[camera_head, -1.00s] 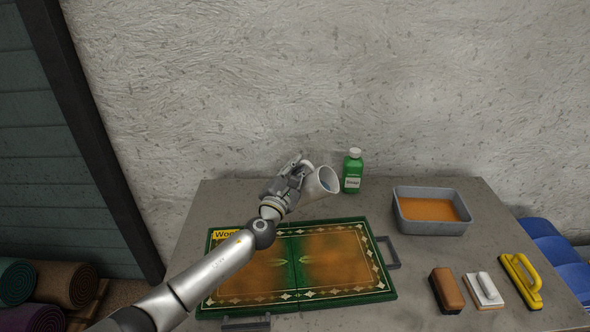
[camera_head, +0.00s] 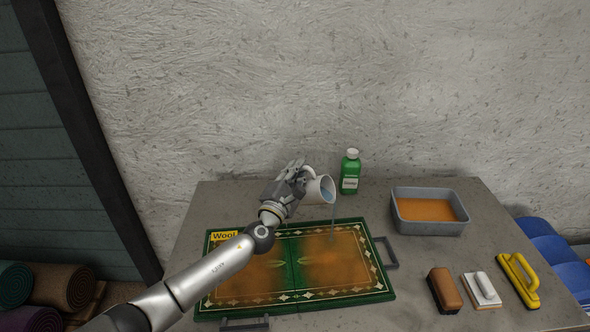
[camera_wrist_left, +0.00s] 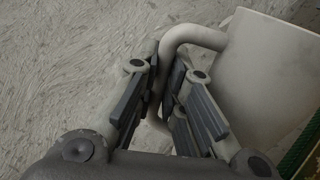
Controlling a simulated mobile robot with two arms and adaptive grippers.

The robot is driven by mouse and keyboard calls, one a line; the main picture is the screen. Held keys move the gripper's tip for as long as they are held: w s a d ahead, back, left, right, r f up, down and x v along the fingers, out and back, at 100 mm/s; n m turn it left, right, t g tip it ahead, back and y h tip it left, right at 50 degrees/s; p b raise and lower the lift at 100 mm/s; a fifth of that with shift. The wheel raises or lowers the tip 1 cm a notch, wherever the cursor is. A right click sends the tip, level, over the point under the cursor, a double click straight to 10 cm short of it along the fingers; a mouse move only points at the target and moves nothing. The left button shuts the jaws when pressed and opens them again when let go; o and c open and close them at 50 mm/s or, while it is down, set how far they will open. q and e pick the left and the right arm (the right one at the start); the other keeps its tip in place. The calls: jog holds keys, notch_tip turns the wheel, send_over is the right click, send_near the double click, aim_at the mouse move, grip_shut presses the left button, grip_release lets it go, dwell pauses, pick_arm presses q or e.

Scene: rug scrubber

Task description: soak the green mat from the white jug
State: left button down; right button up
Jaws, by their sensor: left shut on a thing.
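The white jug (camera_head: 321,189) is tilted to the right above the far edge of the green mat, and a thin stream of water (camera_head: 333,215) falls from its mouth onto the mat. My left gripper (camera_head: 296,178) is shut on the jug's handle; the handle between the fingers (camera_wrist_left: 160,95) and the jug's side (camera_wrist_left: 262,70) show in the left wrist view. The green mat (camera_head: 290,302) lies flat on the table, with a green border, a pale pattern, a large orange-brown stain and a yellow "Wool" label (camera_head: 224,236). My right gripper is not in view.
A green bottle (camera_head: 350,173) stands behind the jug. A grey tub of orange liquid (camera_head: 430,228) is at right. A brown brush (camera_head: 444,290), a white-handled scrubber (camera_head: 482,290) and a yellow-handled tool (camera_head: 518,280) lie at front right. Bare table (camera_head: 420,260) lies between.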

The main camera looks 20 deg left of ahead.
pick_arm(q)
jog(key=shift+r, duration=0.1)
jog(key=shift+d+m, duration=0.15)
jog(key=shift+m, duration=0.25)
jog(key=n, duration=0.2)
jog(key=a+n+p, duration=0.1)
jog(key=n, duration=0.1)
jog(key=n+y+p, duration=0.1)
jog(key=n, duration=0.1)
jog(key=shift+a+r+g, duration=0.1)
jog(key=shift+a+g, duration=0.2)
jog(key=shift+d+f+n, duration=0.1)
jog(key=shift+f+n, duration=0.6)
jog(key=shift+n, duration=0.5)
jog(key=shift+w+d+f+n+g+y, duration=0.15)
jog(key=shift+f+n+g+y, duration=0.3)
jog(key=shift+n, duration=0.75)
jog(key=shift+f, duration=0.1)
